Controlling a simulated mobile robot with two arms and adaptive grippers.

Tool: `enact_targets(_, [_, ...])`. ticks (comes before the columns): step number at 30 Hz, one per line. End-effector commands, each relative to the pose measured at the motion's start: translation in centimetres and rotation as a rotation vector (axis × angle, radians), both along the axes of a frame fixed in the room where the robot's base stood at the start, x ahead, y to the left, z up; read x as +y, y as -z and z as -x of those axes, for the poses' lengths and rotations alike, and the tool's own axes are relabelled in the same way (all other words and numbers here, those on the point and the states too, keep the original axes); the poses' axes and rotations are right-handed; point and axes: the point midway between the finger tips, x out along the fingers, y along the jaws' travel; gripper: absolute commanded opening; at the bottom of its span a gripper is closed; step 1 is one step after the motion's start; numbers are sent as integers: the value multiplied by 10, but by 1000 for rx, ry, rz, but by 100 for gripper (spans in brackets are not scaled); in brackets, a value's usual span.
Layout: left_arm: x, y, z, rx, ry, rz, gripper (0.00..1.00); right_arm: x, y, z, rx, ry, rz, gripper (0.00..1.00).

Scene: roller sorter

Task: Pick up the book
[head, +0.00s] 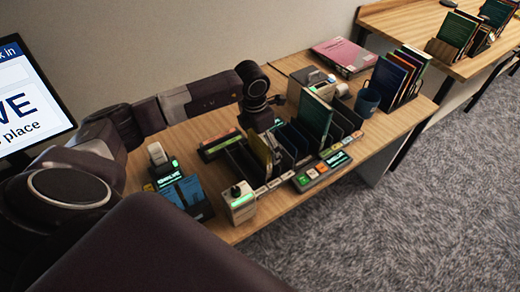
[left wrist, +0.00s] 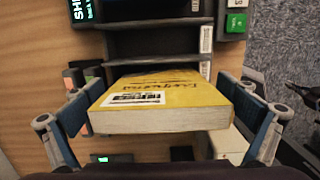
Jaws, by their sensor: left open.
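A yellow book (left wrist: 165,98) with a white barcode label stands in a dark slotted sorter (left wrist: 152,46) in the left wrist view. My left gripper (left wrist: 165,115) is open, with one finger on each side of the book. Gaps show between the fingers and the book's sides, at least in part. In the head view the yellow book (head: 260,150) stands in the left part of the sorter, and my left gripper (head: 262,122) is above it, partly hidden by its own wrist. My right gripper does not show.
A green book (head: 314,115) and several dark dividers stand to the right in the sorter. A control panel with lit buttons (head: 321,171) is in front. A blue mug (head: 367,101), a row of books (head: 400,75) and a pink book (head: 344,55) are further right. A screen (head: 30,95) stands left.

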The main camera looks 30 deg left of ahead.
Motion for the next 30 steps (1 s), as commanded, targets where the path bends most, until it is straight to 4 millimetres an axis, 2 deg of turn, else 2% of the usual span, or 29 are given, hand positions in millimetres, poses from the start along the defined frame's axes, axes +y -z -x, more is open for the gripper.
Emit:
enact_targets(2, [0, 0, 0, 0, 0, 0, 98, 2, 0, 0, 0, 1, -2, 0])
enact_targets(15, [0, 0, 0, 0, -1, 0, 50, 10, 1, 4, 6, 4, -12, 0])
enact_targets(25, [0, -5, -1, -3, -1, 1, 49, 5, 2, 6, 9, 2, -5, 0])
enact_targets(30, [0, -21, -2, -6, -1, 1, 49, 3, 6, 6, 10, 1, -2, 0])
